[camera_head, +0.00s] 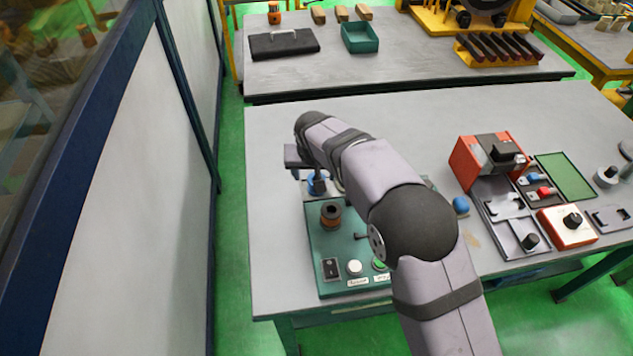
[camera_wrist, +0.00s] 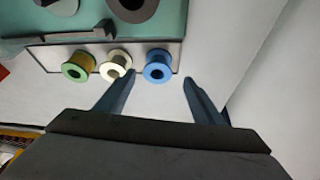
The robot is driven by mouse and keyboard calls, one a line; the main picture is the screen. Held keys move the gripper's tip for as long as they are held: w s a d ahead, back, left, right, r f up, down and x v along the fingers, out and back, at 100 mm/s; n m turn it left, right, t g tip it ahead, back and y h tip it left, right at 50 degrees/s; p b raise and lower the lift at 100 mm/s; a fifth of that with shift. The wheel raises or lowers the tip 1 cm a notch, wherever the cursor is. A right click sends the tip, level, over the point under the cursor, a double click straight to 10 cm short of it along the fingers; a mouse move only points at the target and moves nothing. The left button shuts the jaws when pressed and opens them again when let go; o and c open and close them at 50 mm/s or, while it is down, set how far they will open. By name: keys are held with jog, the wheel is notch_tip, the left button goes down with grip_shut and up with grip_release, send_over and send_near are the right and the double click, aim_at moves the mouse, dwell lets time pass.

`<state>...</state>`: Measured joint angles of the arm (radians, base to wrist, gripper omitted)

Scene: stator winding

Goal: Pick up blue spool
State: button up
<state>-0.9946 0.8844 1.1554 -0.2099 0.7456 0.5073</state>
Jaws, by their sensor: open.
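The blue spool (camera_wrist: 158,66) is the rightmost of three spools on a light strip in the wrist view. A cream spool (camera_wrist: 116,66) and a green-flanged spool (camera_wrist: 78,67) stand to its left. My gripper (camera_wrist: 158,77) is open, with one finger to the left and one to the right of the blue spool. The spool appears just beyond the fingertips, and I cannot tell whether they touch it. In the head view, a little of the blue spool (camera_head: 312,189) shows under my gripper, and my arm hides the other two spools.
The green winding station (camera_head: 324,247) has a copper-coloured coil (camera_head: 330,214), a switch and buttons. A blue knob (camera_head: 461,204) lies right of my arm. Red devices and trays (camera_head: 505,228) occupy the table's right side. The table's left back area is clear.

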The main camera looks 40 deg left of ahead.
jog(key=shift+d+p+x, duration=0.1)
jog(key=shift+p+x, duration=0.6)
jog(key=shift+x, duration=0.3)
jog(key=shift+d+p+x, duration=0.15)
jog(key=shift+p+x, duration=0.55)
jog(key=shift+x, duration=0.3)
jog(key=shift+w+a+f, duration=0.15)
jog(key=shift+w+f, duration=0.2)
jog(key=shift+f, duration=0.15)
jog(key=c, duration=1.1)
